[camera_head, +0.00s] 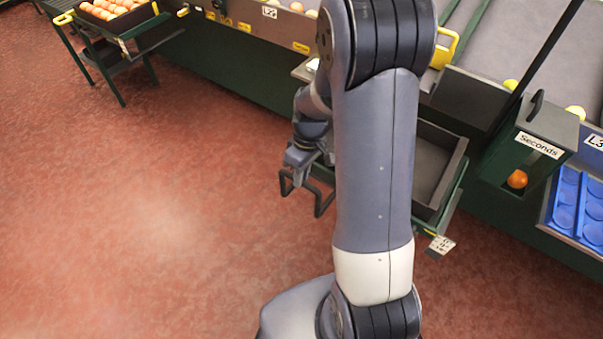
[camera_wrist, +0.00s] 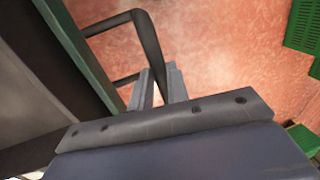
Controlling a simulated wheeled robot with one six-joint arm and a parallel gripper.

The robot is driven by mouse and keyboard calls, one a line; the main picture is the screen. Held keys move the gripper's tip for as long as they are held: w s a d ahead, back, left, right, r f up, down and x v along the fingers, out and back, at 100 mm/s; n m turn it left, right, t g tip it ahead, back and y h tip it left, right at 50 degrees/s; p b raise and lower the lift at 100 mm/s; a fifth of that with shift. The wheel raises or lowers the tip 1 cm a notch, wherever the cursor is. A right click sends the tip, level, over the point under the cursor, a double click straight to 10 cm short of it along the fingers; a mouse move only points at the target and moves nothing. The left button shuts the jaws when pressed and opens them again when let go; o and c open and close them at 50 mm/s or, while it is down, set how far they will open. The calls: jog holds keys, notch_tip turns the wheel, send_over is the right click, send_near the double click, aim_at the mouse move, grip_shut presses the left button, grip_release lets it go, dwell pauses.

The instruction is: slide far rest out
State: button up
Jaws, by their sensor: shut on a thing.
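The rest my gripper holds is a green-framed pull-out shelf with a dark tray (camera_head: 440,168) on it; my arm hides part of it in the head view. Its black loop handle (camera_head: 322,205) sticks out at the front left. My gripper (camera_head: 297,168) is at this handle. In the wrist view, my gripper's fingers (camera_wrist: 160,88) are shut on the black handle bar (camera_wrist: 149,42). The rest's green edge (camera_wrist: 76,50) runs along the left there, with the dark tray beside it.
A green Seconds bin (camera_head: 540,148) with an orange, and a blue cupped tray (camera_head: 575,205), are at the right. Red floor (camera_head: 150,220) is clear at left. Green crates (camera_wrist: 303,25) show in the wrist view.

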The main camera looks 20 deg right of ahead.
grip_shut()
jog(key=shift+s+a, duration=0.85)
jog(key=shift+a, duration=0.3)
jog(key=o, duration=0.8)
grip_release()
jog(key=shift+a, duration=0.1)
jog(key=r, duration=0.3)
jog(key=w+d+r+p, duration=0.1)
jog(key=r, duration=0.6)
jog(key=shift+w+d+r, duration=0.15)
jog(key=shift+d+r, duration=0.2)
jog(key=shift+d, duration=0.05)
jog(key=shift+f, duration=0.15)
